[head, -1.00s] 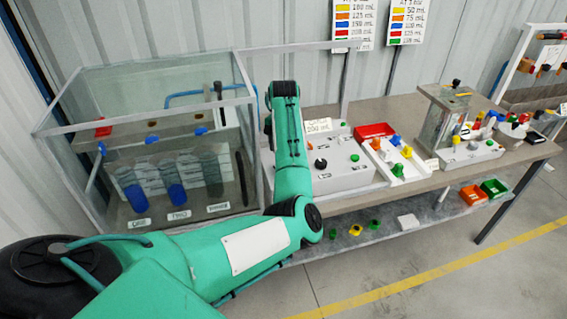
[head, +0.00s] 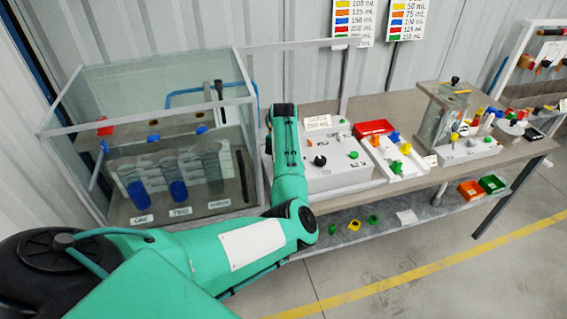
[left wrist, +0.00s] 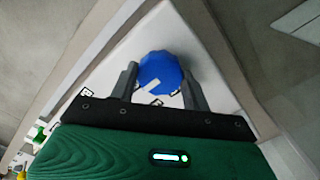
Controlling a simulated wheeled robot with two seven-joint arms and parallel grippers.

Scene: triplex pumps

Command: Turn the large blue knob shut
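In the left wrist view a large faceted blue knob (left wrist: 160,70) with a white mark stands on a pale panel. My left gripper (left wrist: 160,76) has its two dark fingers on either side of this knob, apart, with the tips close to its edges. I see no clear contact, and the finger depth is hard to judge. In the head view my left arm reaches over the left end of the bench, and the knob and left gripper are hidden behind it. My right gripper is in neither view.
A glass tank (head: 100,132) with blue-filled cylinders stands left of the arm. A white control box (head: 338,172) with a black knob (head: 320,161) sits right of it. Further right are a red tray (head: 375,127) and a pump unit (head: 437,115). Loose parts lie on the lower shelf.

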